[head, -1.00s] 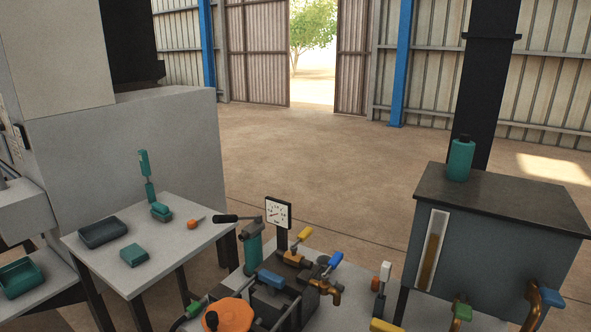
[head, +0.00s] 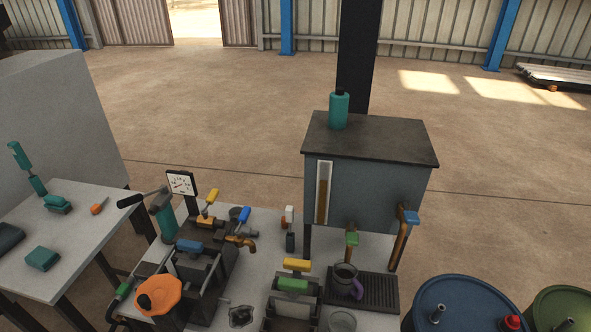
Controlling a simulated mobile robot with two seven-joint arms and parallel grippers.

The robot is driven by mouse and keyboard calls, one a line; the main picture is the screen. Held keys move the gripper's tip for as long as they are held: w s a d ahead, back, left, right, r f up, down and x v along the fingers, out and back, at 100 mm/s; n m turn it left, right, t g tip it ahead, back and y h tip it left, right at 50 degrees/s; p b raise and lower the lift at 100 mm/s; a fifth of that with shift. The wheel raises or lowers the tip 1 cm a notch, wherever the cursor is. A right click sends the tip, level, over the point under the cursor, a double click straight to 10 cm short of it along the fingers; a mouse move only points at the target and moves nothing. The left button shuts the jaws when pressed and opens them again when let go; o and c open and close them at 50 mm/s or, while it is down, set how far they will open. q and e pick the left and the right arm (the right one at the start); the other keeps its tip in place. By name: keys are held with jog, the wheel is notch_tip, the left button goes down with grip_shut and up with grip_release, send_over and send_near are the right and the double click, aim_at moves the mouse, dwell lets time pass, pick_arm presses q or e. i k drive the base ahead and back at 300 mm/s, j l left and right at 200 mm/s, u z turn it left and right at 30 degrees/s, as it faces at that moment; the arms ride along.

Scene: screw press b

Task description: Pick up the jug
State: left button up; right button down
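A small grey jug (head: 343,274) with a purple handle (head: 357,289) stands upright on a dark slatted drip tray (head: 380,291) on the right part of the bench. It is below a tap with a green handle (head: 352,239) on the front of a grey tank (head: 350,188). The jug appears dark inside; I cannot tell whether it holds anything. Neither of my grippers is in view.
A brown-piped tap with a blue handle (head: 411,217) hangs right of the jug. A clear round vessel (head: 342,321) is in front of it. Green-handled (head: 293,285) equipment stands left. A blue drum (head: 465,307) is at the right.

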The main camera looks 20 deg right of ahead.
aim_at(344, 282)
jog(key=z, duration=1.05)
